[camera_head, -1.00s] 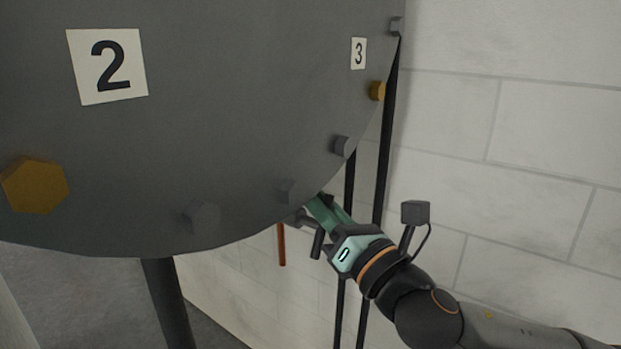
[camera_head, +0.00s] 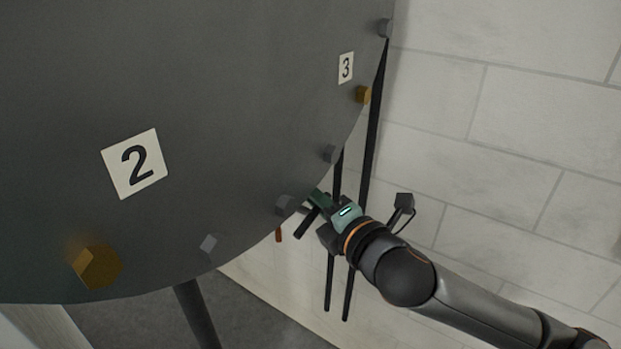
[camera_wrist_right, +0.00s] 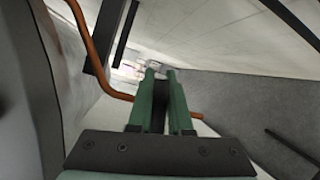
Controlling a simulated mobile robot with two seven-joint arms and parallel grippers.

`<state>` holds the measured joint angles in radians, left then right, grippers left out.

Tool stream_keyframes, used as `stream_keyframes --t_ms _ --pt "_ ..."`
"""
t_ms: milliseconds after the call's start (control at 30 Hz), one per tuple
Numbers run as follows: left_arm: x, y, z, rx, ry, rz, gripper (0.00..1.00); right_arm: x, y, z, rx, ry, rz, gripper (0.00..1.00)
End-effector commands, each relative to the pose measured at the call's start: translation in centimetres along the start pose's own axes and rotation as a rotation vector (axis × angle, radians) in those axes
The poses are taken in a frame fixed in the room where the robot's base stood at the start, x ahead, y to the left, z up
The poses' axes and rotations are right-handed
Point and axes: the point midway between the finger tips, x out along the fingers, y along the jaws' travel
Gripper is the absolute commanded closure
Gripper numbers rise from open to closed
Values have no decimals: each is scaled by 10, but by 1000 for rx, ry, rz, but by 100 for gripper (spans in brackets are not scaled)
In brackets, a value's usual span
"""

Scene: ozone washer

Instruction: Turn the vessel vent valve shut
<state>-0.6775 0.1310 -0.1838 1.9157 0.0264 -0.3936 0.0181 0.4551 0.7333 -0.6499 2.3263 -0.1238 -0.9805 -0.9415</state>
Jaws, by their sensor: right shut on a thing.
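My right gripper (camera_head: 314,198) has its green fingers at the lower right edge of the large dark grey vessel (camera_head: 220,110), partly hidden behind the rim. In the right wrist view the fingers (camera_wrist_right: 160,80) are close together, shut on a small part at their tips. I take it for the vent valve's handle; its shape and angle are too small and hidden to tell. An orange-brown pipe (camera_wrist_right: 91,50) bends past the fingers on the left; its lower end (camera_head: 278,235) shows under the vessel in the head view. My left gripper is not in view.
Bolt heads (camera_head: 284,205) line the vessel's rim, beside labels 2 (camera_head: 137,164) and 3 (camera_head: 346,68). Dark posts (camera_head: 372,140) stand close behind the gripper. A pale block wall (camera_head: 520,130) is on the right; a vessel leg (camera_head: 195,312) stands lower left.

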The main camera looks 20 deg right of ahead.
Motion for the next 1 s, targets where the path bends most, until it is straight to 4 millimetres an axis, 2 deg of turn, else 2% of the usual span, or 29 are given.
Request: stream_keyframes --t_ms 400,1000 --pt "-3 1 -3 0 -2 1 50 1 -7 -2 201 43 -81 100" --pt "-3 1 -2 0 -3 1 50 1 -8 -3 240 53 -97 100"
